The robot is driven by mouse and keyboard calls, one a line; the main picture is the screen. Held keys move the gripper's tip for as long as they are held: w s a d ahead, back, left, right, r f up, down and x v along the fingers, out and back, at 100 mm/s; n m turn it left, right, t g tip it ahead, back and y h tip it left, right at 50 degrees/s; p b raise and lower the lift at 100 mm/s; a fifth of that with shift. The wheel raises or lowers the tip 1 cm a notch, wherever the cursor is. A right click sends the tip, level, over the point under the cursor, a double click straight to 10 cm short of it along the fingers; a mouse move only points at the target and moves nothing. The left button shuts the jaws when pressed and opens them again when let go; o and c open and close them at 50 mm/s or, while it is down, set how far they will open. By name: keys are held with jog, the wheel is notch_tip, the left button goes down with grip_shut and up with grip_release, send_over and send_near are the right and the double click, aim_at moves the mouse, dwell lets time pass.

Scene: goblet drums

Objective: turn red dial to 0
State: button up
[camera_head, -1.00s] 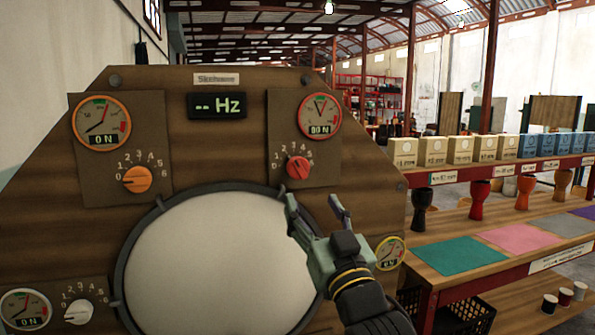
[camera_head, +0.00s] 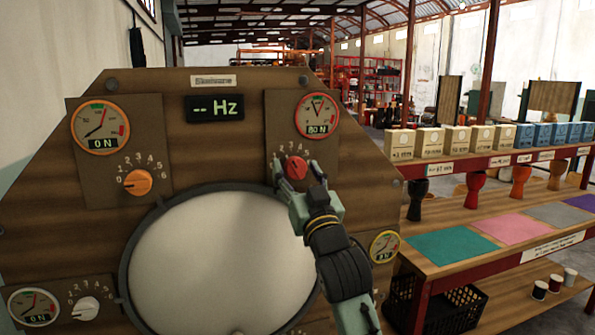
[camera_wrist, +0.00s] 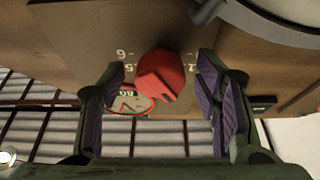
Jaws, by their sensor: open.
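The red dial (camera_head: 295,167) is a small knob on the upper right panel of the wooden drum rig, with white numbers around it. The red-rimmed gauge (camera_head: 317,116) above it reads 80 N. My gripper (camera_head: 298,172) is open, with its fingertips on both sides of the red dial. In the wrist view the red dial (camera_wrist: 161,76) lies between the two spread finger pads (camera_wrist: 165,95), with gaps on both sides. The number the dial points to is hard to tell, as my gripper hides part of the scale.
An orange dial (camera_head: 138,182) sits on the upper left panel and a white dial (camera_head: 86,308) at lower left. The round drumhead (camera_head: 215,262) lies below my gripper. A shelf with boxes and goblet drums (camera_head: 471,189) stands to the right.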

jog(key=shift+c, duration=0.3)
jog(key=c, duration=1.1)
jog(key=shift+f+n+b, duration=0.15)
jog(key=shift+n+b, duration=0.25)
jog(key=shift+b, duration=0.15)
jog(key=n+y+b, duration=0.1)
jog(key=n+b, duration=0.1)
jog(key=shift+d+f+n+g+y+b, duration=0.1)
jog(key=shift+d+n+g+y+b, duration=0.05)
jog(key=shift+n+g+y+b, duration=0.25)
jog(key=n+g+y+b, duration=0.1)
jog(key=n+b, duration=0.2)
jog(key=shift+n+y, duration=0.3)
jog(key=shift+n, duration=0.1)
jog(key=n, duration=0.1)
jog(key=n+g+y+b, duration=0.1)
jog(key=n, duration=0.1)
jog(key=n+g+b, duration=0.1)
jog(key=shift+d+r+n, duration=0.15)
jog(key=shift+r+n, duration=0.1)
jog(key=shift+n, duration=0.15)
jog(key=shift+r+n+g+y+b, duration=0.1)
jog(key=shift+n+g+y+b, duration=0.25)
jog(key=shift+n, duration=0.6)
jog(key=shift+r+n+g+y, duration=0.15)
jog(key=shift+n+g, duration=0.3)
jog(key=shift+n, duration=0.5)
jog(key=shift+w+n, duration=0.1)
jog(key=shift+n, duration=0.2)
